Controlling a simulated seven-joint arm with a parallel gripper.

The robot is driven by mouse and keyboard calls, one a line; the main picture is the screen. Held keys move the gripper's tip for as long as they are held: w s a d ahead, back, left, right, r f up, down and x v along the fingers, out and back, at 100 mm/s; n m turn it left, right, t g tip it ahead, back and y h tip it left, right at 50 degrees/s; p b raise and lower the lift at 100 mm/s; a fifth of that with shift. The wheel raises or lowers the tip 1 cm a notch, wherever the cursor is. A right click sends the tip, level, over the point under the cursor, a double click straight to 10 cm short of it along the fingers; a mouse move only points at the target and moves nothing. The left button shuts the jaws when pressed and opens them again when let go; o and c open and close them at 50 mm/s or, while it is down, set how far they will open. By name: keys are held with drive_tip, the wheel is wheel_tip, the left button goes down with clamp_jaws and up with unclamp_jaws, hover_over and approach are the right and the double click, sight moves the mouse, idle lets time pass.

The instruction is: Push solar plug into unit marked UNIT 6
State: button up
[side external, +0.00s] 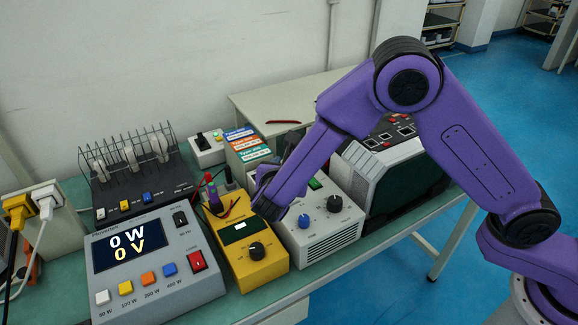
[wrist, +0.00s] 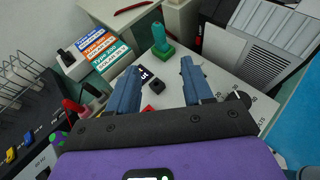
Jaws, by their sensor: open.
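My gripper (wrist: 160,64) is open. Its two blue fingers are apart with nothing between their tips, above a light grey unit (wrist: 228,108) with a dark knob. In the side view, this looks like the grey unit (side external: 322,238) with a blue and a black knob, and the arm hides part of its top. A teal upright piece (wrist: 159,34) on a green base stands beyond the fingertips; I cannot tell whether it is the solar plug. A small dark label (wrist: 144,73) shows near the left finger, too small to read. No UNIT 6 marking is readable.
A yellow meter (side external: 255,263) stands left of the grey unit. A power meter (side external: 160,268) reads 0 W and 0 V. A wire rack (side external: 135,165), stacked labelled boxes (side external: 246,146) and a dark-screened monitor (side external: 405,190) crowd the bench. Yellow (side external: 19,210) and white (side external: 46,197) plugs are at far left.

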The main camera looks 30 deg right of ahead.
drive_tip(key=x, duration=1.7)
drive_tip(key=shift+w, duration=0.25)
clamp_jaws()
